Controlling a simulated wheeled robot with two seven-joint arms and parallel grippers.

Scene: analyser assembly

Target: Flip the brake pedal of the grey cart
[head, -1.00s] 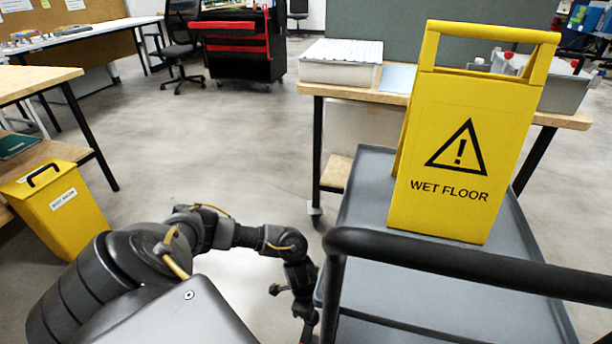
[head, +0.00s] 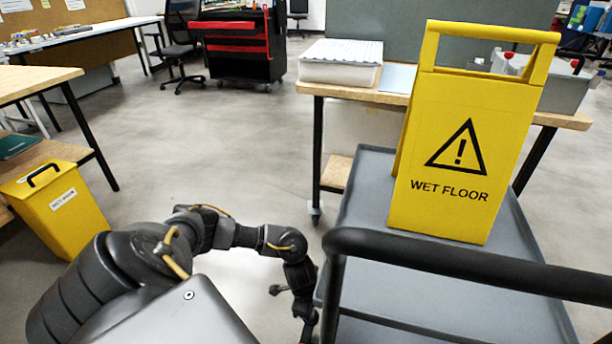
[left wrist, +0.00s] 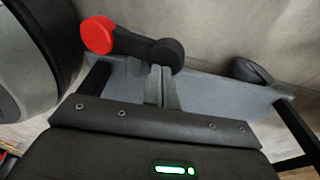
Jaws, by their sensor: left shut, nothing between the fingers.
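The grey cart (head: 365,190) stands at the right in the head view, with its black push handle (head: 470,265) nearest me. In the left wrist view a red brake pedal (left wrist: 97,35) sits at the end of a short dark arm near a black caster. My left gripper (left wrist: 160,75) is shut and empty, its fingers close to the dark part beside the red pedal; I cannot tell whether they touch it. In the head view my left wrist hangs low beside the cart's left edge, and the fingertips and pedal are hidden. My right gripper is not in view.
A yellow wet floor sign (head: 440,165) stands on the cart's top shelf. A workbench (head: 400,98) is behind the cart. A yellow bin (head: 75,215) stands at the left. The floor between bin and cart is clear apart from my arm.

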